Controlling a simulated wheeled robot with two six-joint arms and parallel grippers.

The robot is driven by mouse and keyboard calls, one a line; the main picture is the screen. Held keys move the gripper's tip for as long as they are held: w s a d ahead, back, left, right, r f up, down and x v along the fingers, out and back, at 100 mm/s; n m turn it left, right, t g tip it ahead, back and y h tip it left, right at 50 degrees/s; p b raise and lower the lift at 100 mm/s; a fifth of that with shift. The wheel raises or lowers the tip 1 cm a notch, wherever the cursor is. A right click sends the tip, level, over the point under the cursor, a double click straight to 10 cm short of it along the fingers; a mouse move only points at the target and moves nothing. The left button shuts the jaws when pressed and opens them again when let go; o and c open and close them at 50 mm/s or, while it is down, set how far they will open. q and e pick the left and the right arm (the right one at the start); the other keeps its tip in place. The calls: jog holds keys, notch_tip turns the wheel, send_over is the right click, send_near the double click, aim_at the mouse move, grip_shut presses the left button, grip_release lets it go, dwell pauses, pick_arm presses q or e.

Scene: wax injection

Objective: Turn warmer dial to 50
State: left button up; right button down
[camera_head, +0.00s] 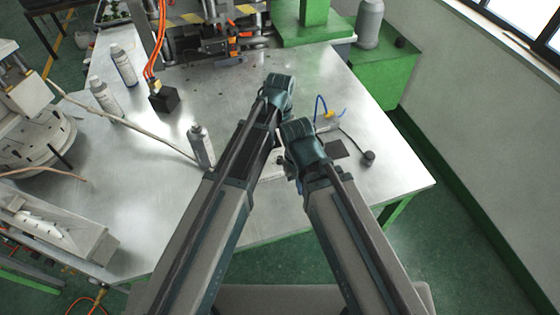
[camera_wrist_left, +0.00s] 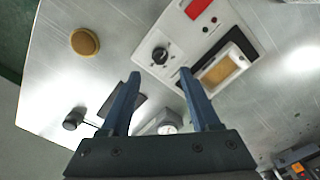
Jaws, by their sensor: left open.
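The warmer (camera_wrist_left: 184,35) is a white box in the left wrist view, with a red display (camera_wrist_left: 197,8) and a window over a tan surface (camera_wrist_left: 222,71). Its dial (camera_wrist_left: 160,54) is a round black knob with a light mark; I cannot read the number it points to. My left gripper (camera_wrist_left: 160,74) is open and empty. Its two dark blue fingers are spread apart, and the dial shows between and just beyond their tips, apart from both. My right gripper is not visible.
A dark cylinder (camera_head: 368,157) and a dark square pad (camera_head: 337,149) lie on the metal table (camera_head: 395,190) at right. A spray bottle (camera_head: 201,145) stands left of my arms. A round brown disc (camera_wrist_left: 85,41) lies near the table edge.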

aim_at(280, 158)
pick_arm(q)
notch_tip(280, 158, down, 7)
jog(key=b, duration=0.6)
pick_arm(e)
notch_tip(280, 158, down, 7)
pick_arm(q)
grip_shut()
